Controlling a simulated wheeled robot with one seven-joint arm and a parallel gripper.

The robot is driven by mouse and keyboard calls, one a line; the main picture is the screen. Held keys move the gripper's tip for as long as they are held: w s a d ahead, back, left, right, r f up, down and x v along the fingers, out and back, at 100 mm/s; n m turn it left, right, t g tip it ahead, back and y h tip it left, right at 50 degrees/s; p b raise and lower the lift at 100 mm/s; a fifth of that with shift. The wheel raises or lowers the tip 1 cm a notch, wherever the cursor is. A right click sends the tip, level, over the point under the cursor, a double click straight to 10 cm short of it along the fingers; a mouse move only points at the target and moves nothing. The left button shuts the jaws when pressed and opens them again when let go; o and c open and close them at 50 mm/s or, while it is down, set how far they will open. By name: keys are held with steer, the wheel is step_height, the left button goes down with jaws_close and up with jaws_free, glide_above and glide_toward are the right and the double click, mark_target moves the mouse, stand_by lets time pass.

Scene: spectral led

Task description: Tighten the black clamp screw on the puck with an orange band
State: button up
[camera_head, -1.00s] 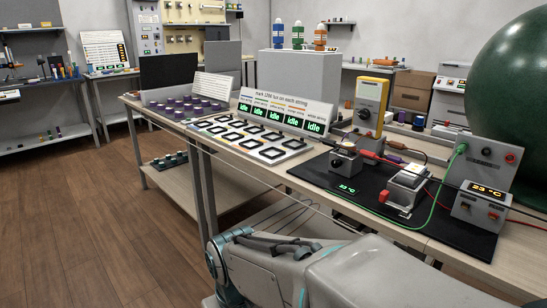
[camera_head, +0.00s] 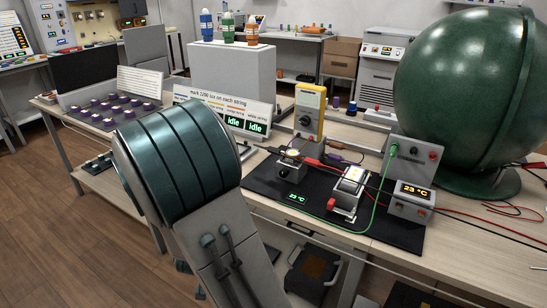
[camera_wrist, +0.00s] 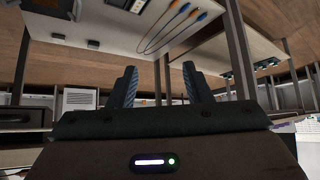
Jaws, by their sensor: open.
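My arm link hides the middle of the bench in the head view. A white-and-grey fixture with a red knob (camera_head: 347,195), a yellow meter (camera_head: 310,108), a temperature box (camera_head: 410,202), cables and a big green sphere (camera_head: 465,90) crowd the right. Thin wires (camera_wrist: 172,28) show above in the wrist view.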

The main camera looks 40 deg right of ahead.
steer(key=d+r+m+h+p, duration=0.1)
steer(key=d+r+h+p, duration=0.3)
steer(key=d+r+h, duration=0.15)
steer(key=h+p, duration=0.3)
steer(key=h, duration=0.4)
glide_toward(282, 174)
steer(key=x, duration=0.8)
steer(key=shift+w+d, duration=0.1)
steer(key=shift+d, duration=0.2)
jaws_close()
